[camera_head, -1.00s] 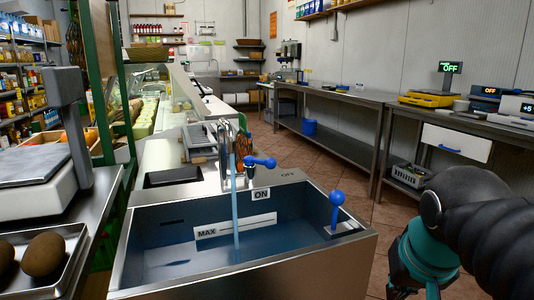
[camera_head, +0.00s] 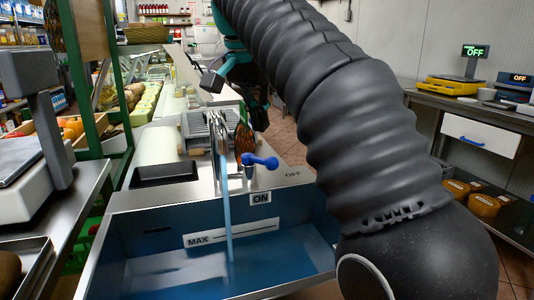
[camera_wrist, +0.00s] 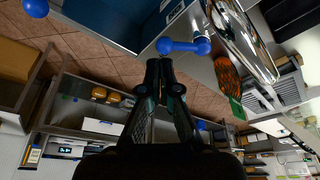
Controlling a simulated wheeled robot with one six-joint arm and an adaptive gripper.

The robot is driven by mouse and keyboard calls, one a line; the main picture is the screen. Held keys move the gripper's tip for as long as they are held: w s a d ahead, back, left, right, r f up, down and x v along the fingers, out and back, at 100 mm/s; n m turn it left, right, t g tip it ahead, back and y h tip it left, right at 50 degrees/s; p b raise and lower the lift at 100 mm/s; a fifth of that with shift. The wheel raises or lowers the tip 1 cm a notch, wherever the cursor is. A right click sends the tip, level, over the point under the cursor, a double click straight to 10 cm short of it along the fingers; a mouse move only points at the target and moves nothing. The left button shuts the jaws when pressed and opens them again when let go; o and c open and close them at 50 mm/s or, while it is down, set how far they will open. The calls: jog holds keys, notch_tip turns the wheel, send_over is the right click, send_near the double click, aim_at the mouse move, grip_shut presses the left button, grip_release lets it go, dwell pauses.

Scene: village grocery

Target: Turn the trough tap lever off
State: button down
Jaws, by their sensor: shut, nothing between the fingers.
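The blue tap lever (camera_head: 262,162) sits on the trough's back ledge beside the metal tap (camera_head: 219,135), its round knob to the right. A stream of water (camera_head: 227,205) runs from the spout into the steel trough (camera_head: 110,255). An ON label (camera_head: 261,198) is below the lever and an OFF mark (camera_head: 293,174) is to its right. My gripper (camera_head: 257,122) is shut and empty, above and behind the lever in the head view. In the wrist view, the shut fingertips (camera_wrist: 160,64) are close to the lever's knob (camera_wrist: 164,46), seemingly without touching.
A MAX label (camera_head: 200,239) is on the trough wall, above the water. A second blue knob (camera_wrist: 36,8) is in the wrist view; my arm hides it in the head view. A scale (camera_head: 30,165) stands at left. A steel counter (camera_head: 435,103) is at right.

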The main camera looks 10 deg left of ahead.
aim_at(259, 159)
jog(key=b+x, duration=0.4)
jog(key=x, duration=0.5)
jog(key=shift+w+a+f, duration=0.2)
jog(key=shift+a+f, duration=0.2)
jog(key=shift+a, duration=0.05)
